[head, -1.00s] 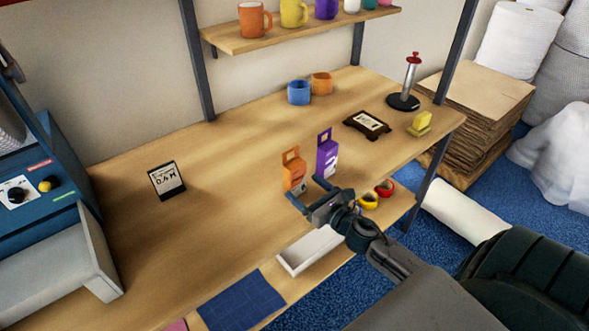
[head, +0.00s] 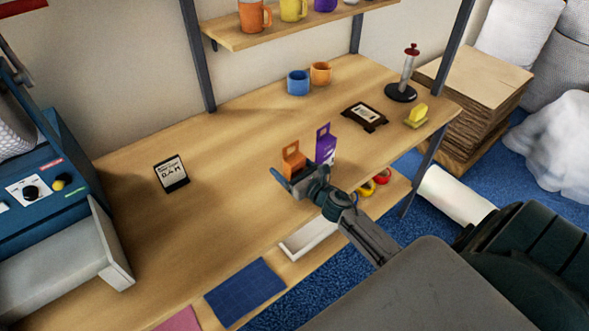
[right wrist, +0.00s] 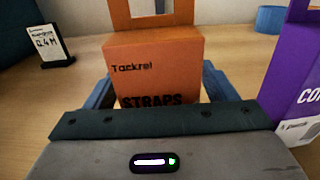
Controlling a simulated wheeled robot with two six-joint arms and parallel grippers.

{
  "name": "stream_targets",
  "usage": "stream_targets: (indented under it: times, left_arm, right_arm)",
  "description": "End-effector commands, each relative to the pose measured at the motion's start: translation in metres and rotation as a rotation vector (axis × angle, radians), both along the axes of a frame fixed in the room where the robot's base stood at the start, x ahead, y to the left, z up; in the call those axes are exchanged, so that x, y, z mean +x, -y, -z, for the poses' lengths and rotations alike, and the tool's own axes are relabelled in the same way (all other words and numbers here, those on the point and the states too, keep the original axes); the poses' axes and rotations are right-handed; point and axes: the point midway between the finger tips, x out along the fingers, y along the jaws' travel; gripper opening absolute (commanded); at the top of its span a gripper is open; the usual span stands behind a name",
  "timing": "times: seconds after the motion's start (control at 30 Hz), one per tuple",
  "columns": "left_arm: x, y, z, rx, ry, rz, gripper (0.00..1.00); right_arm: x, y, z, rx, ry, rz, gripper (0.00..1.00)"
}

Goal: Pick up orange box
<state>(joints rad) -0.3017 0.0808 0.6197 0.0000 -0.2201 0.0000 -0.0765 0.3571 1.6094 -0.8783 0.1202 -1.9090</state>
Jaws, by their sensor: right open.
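The orange box (head: 292,160) stands upright on the wooden table, with a hang-tab on top. In the right wrist view the orange box (right wrist: 158,68) reads "Tackrel STRAPS" and stands between the two blue fingers. My right gripper (head: 292,183) is open, its fingers low on either side of the box; its lower part is hidden by the gripper. In the right wrist view my gripper (right wrist: 158,100) shows a gap between each finger and the box. My left gripper is not in view.
A purple box (head: 325,145) stands close to the right of the orange box. A black-framed card (head: 171,173) stands to the left. Blue (head: 298,82) and orange (head: 320,73) mugs stand behind. A white tray (head: 308,238) lies below the front edge. The table left of the box is clear.

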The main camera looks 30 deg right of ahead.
Motion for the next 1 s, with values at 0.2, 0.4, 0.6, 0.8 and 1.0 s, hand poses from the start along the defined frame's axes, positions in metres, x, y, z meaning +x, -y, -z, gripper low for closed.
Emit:
stream_targets:
  times: [0.2, 0.4, 0.6, 0.8, 1.0]
  left_arm:
    - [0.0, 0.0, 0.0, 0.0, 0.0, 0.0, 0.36]
    - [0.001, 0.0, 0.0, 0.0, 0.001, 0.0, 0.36]
    - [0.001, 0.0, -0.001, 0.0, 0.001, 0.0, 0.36]
    - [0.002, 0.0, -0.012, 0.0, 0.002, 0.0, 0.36]
    - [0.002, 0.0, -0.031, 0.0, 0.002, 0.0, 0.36]
  right_arm:
    - [0.0, 0.0, 0.0, 0.0, 0.0, 0.0, 0.47]
    - [0.0, 0.0, -0.001, -0.001, 0.001, 0.0, 0.28]
    - [0.0, 0.0, -0.002, -0.001, 0.001, 0.0, 0.28]
    - [0.0, 0.0, -0.016, -0.002, 0.002, -0.001, 0.28]
    - [0.0, 0.0, -0.04, -0.002, 0.002, -0.001, 0.28]
